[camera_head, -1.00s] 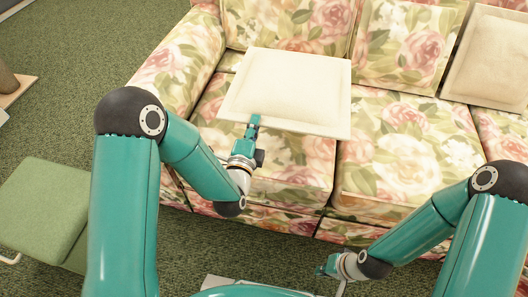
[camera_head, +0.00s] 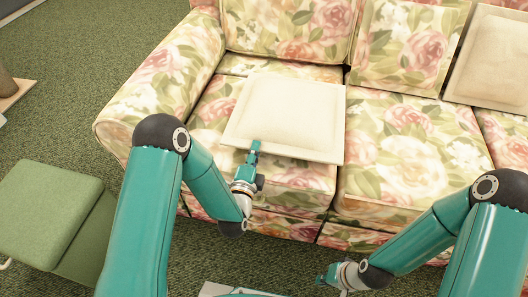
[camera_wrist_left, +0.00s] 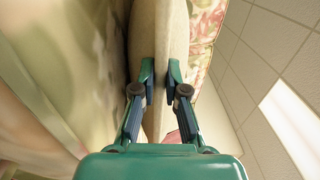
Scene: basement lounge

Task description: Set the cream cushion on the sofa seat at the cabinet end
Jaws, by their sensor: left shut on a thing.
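The cream cushion (camera_head: 290,112) is a square pad with a flat border, over the left seat of the floral sofa (camera_head: 400,140). My left gripper (camera_head: 254,150) is shut on the cushion's near edge, towards its left corner. In the left wrist view, the cushion's edge (camera_wrist_left: 158,30) runs between the two fingertips (camera_wrist_left: 160,75). The cushion lies nearly flat in the head view; I cannot tell whether its underside touches the seat. My right gripper (camera_head: 326,276) is away from the cushion, low in front of the sofa, with its jaws too small to judge.
A second cream cushion (camera_head: 497,62) leans on the backrest at the right, beside a floral back cushion (camera_head: 405,45). The sofa's left armrest (camera_head: 160,80) borders the left seat. A green stool (camera_head: 48,208) stands on the carpet at left. No cabinet is recognisable.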

